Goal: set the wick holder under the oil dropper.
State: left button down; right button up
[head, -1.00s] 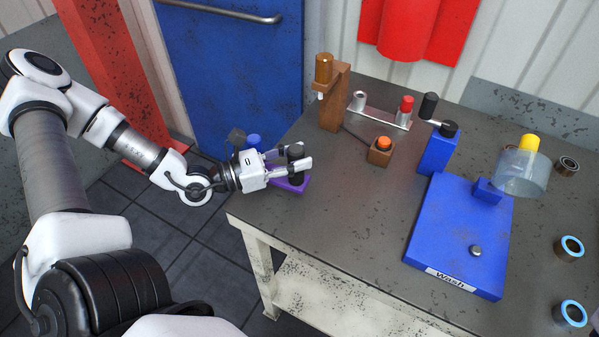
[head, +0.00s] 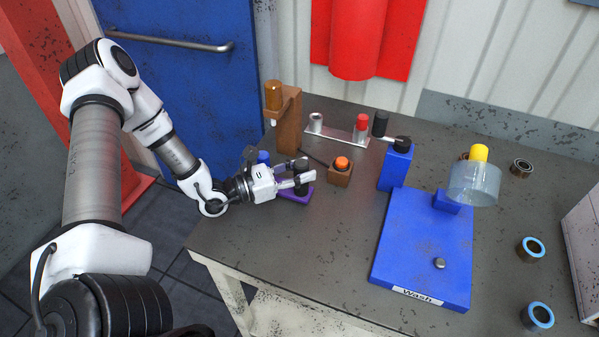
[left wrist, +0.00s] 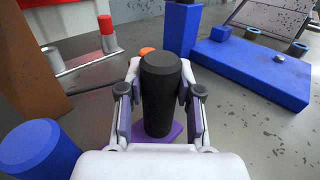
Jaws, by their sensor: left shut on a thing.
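The wick holder seems to be the purple base (head: 297,196) with a black upright post (head: 301,185). My left gripper (head: 302,181) is shut on the post, with one finger on each side. The left wrist view shows the black post (left wrist: 160,95) upright between the fingers, the purple base (left wrist: 165,133) below. A blue cylinder (head: 263,157) stands just left of the post; its joint to the base is hidden. I cannot tell whether the base touches the table. The oil dropper, a brown stand (head: 289,122) with an amber bottle and white tip, is behind the holder. My right gripper is not in view.
A brown box with an orange button (head: 342,164) stands right of the holder. Behind it is a metal rack (head: 338,134) with a red-capped part. A blue Wash station (head: 420,270) fills the table's middle right. The table's front left is clear.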

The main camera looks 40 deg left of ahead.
pick_arm(q)
jog(key=w, duration=0.3)
jog(key=shift+w+a+b, duration=0.2)
jog(key=shift+a+b, duration=0.15)
jog(key=shift+b, duration=0.05)
jog(key=shift+w+a+f+b, duration=0.1)
jog(key=shift+w+a+b, duration=0.05)
jog(key=shift+w+b, duration=0.4)
jog(key=shift+w+a+f+b, duration=0.1)
jog(key=shift+w+a+b, duration=0.05)
jog(key=shift+w+b, duration=0.35)
jog(key=shift+w+a+r, duration=0.1)
jog(key=shift+w+r, duration=0.05)
jog(key=shift+w, duration=0.4)
jog(key=shift+r, duration=0.1)
jog(key=shift+f+b, duration=0.65)
jog(key=shift+b, duration=0.2)
jog(key=c, duration=0.7)
grip_release()
jog(key=shift+r, duration=0.1)
